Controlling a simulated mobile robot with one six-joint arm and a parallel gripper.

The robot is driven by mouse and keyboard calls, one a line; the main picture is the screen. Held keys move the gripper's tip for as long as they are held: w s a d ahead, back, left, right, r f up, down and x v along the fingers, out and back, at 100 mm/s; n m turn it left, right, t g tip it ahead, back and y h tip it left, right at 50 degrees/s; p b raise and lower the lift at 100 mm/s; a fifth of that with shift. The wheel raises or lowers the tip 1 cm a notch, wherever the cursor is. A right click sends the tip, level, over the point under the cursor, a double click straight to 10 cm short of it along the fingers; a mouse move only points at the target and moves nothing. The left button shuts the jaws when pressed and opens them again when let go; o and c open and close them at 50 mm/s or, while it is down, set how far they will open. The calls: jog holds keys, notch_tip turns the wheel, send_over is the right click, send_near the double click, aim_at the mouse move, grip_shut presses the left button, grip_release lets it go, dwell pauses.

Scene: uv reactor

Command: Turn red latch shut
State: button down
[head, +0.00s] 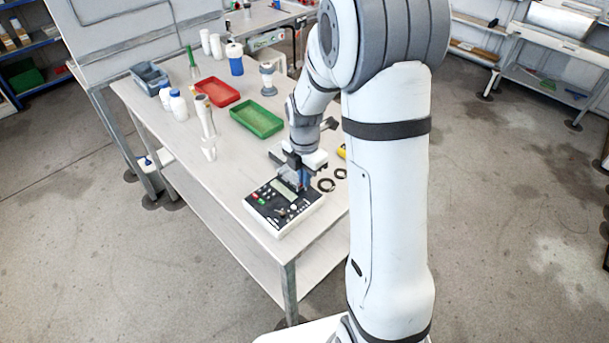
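A white box with a black control panel (273,211) lies near the front corner of the table. Its face carries small red, green and white controls and a pale display. I cannot make out a red latch for certain; the red spots on the panel are too small to tell. My gripper (294,186) points down over the far part of this panel and hides some of it. Whether it touches the panel, and whether its fingers are open or shut, is too small to tell.
Dark rings (326,185) lie right of the panel. A green tray (257,119), a red tray (217,92), white bottles (179,106) and a clear-ended tube (206,122) stand farther back. The table (225,180) is bare left of the panel.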

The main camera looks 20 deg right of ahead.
jog(key=shift+m, duration=0.3)
jog(key=m+b, duration=0.2)
jog(key=m, duration=0.2)
jog(key=shift+w, duration=0.1)
jog(key=m+b, duration=0.1)
jog(key=m, duration=0.4)
jog(key=shift+w+m, duration=0.1)
jog(key=shift+m, duration=0.3)
jog(key=m+b, duration=0.1)
jog(key=m, duration=0.2)
jog(key=shift+m, duration=0.4)
jog(key=shift+w+m+b, duration=0.1)
jog(key=shift+m+b, duration=0.25)
jog(key=shift+m, duration=1.55)
jog(key=shift+r, duration=0.1)
jog(key=c, duration=1.6)
grip_release()
jog(key=shift+r, duration=3.85)
